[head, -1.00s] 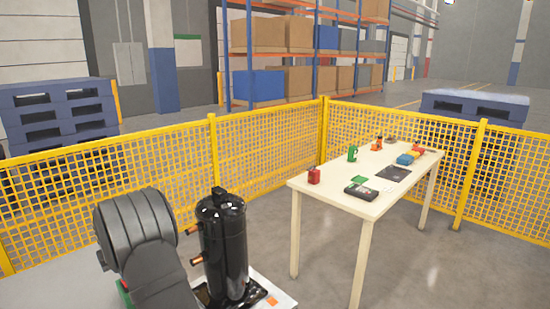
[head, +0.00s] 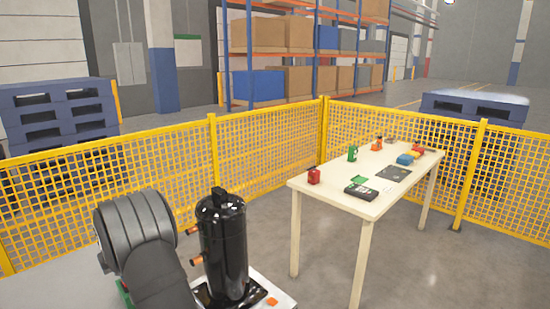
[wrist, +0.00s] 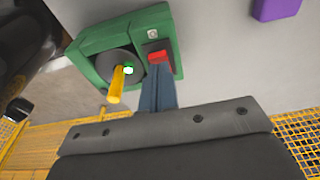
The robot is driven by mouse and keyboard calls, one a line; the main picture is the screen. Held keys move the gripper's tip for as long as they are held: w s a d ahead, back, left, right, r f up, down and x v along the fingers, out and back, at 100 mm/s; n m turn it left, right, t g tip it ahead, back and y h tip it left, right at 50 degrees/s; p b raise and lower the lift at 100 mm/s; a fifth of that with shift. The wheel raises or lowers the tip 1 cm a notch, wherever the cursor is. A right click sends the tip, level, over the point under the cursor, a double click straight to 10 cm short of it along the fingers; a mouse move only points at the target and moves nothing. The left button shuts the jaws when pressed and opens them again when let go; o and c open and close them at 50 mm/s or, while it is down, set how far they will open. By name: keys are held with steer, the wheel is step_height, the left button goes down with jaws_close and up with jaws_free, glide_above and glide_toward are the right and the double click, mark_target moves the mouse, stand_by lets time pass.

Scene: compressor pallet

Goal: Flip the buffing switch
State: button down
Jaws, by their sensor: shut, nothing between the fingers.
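In the wrist view a green switch box (wrist: 88,48) sits on a light grey surface. It carries a red rocker switch (wrist: 158,56) in a dark frame and, to its left, a dark round dial with a yellow lever (wrist: 115,88). No readable label shows which control is for buffing. My gripper (wrist: 158,72) is shut and empty, with its fingertips right at the lower edge of the red switch. I cannot tell whether they press on it. In the head view my arm hides my gripper and most of the green box.
A black compressor (head: 222,250) stands right of my arm; its dark body also shows in the wrist view (wrist: 25,40). A purple block (wrist: 275,8) lies at the upper right. A yellow mesh fence (head: 265,165) and a table (head: 375,205) with small items stand beyond.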

steer(key=shift+f, duration=0.5)
steer(key=shift+r, duration=3.55)
steer(key=shift+f, duration=0.1)
step_height(320, 180, down, 7)
steer(key=shift+r, duration=0.1)
